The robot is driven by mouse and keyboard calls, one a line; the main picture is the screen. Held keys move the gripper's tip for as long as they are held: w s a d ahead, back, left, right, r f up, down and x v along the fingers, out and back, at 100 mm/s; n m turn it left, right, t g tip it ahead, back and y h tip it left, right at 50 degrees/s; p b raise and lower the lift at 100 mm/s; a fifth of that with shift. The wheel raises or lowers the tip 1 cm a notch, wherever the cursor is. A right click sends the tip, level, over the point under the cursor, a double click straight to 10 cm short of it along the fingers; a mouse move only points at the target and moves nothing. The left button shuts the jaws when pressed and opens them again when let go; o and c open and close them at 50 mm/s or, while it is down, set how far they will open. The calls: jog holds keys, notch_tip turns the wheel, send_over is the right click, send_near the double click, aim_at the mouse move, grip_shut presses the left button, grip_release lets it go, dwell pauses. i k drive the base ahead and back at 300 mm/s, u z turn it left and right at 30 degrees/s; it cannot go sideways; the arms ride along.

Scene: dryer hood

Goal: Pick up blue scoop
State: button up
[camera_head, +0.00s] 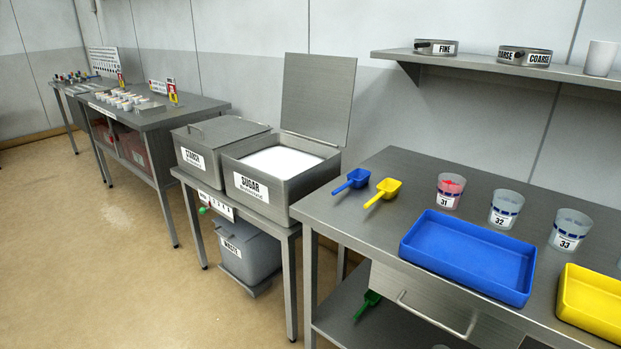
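The blue scoop (352,180) lies on the near metal table (414,163), close to its left end. Its bowl is toward the upper right and its handle points to the lower left. A yellow scoop (384,191) lies just to its right, apart from it. My gripper does not show in the head view.
An open sugar bin (285,188) with its lid up stands left of the blue scoop, beside a closed starch bin (210,152). Numbered cups, including cup 31 (449,192), a blue tray (468,254) and a yellow tray (592,300) stand to the right. Floor at left (90,240) is clear.

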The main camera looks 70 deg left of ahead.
aim_at(358, 177)
jog(key=u, duration=0.05)
jog(key=i, duration=0.4)
jog(key=u, duration=2.35)
